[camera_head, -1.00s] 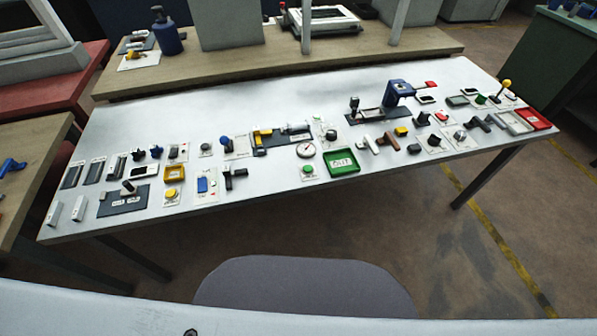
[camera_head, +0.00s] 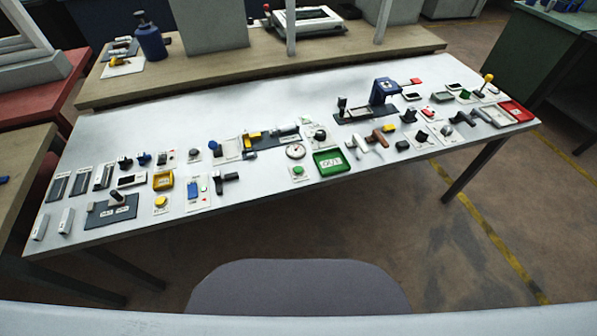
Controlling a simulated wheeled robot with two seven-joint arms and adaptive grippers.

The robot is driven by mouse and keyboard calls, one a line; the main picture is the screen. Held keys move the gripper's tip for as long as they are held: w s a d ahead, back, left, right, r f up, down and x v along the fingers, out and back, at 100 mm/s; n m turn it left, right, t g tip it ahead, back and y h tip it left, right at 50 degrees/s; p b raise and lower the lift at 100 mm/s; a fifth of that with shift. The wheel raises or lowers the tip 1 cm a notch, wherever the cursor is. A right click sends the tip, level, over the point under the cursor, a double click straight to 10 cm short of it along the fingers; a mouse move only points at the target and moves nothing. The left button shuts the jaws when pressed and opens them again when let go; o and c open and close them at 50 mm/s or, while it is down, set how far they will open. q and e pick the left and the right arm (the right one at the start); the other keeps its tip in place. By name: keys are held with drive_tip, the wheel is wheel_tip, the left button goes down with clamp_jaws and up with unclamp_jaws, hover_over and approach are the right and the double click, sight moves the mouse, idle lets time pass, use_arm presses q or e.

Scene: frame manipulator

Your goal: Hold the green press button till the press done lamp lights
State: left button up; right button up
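A green round button (camera_head: 297,171) sits on a small white plate near the front middle of the white table, left of a green tray (camera_head: 330,162). Another green button or knob (camera_head: 464,95) is at the right, near the back. A blue press-like device (camera_head: 384,90) stands on a dark base at the back right. I cannot tell which green button belongs to the press. No lamp can be made out as the press done lamp, and labels are too small to read. Neither gripper is in view.
The white table (camera_head: 190,118) is crowded with switches, knobs and levers, with a bare strip along its back. A round gauge (camera_head: 295,151), a yellow button (camera_head: 160,202) and a red tray (camera_head: 517,111) are on it. A wooden bench (camera_head: 225,65) stands behind.

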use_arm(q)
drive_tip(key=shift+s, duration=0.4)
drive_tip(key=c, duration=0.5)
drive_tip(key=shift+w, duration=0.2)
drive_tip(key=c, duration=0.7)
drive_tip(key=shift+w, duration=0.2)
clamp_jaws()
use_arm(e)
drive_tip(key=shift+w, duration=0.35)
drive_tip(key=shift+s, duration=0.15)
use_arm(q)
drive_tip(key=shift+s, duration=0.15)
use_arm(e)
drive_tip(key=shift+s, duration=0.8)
